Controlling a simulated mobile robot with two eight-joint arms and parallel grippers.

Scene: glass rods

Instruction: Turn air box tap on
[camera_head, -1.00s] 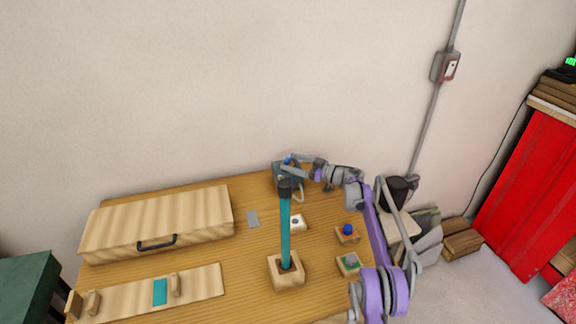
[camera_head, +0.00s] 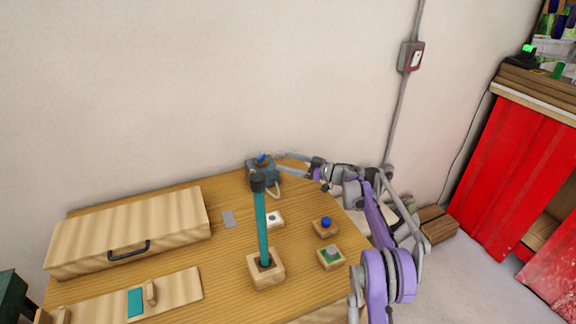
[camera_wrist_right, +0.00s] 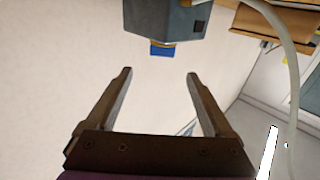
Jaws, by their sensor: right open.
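In the right wrist view the air box (camera_wrist_right: 165,18) is at the top. The blue tap (camera_wrist_right: 162,49) lies beyond the gap between my open right fingers (camera_wrist_right: 160,74), apart from both. My left gripper is not in view.
A pale hose (camera_wrist_right: 292,60) curves beside the box. A blue button (camera_head: 326,221), a green button block (camera_head: 331,257) and a wooden case (camera_head: 130,225) share the table. The wall is behind.

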